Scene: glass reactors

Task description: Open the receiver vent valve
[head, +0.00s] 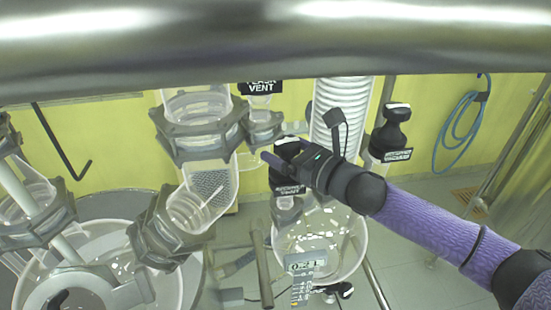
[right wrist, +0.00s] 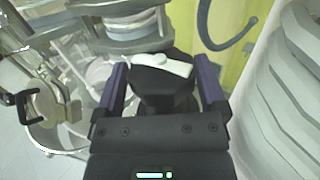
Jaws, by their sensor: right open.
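A black valve with a white bar on top (right wrist: 160,64) sits between the two purple fingers of my right gripper (head: 280,153) in the right wrist view. The fingers are open, one on each side of the valve head, with gaps showing. In the head view the gripper covers much of this valve, and a small black label (head: 288,189) below it is too blurred to read surely. The round glass receiver flask (head: 320,250) is beneath. My left gripper is not in view.
Another black valve (head: 394,128) with a label stands to the right. The coiled condenser (head: 343,100) rises behind my right gripper. Clamped glass joints (head: 200,130) are to the left. A metal bar (head: 270,45) crosses the top. A blue hose (head: 455,125) hangs on the wall.

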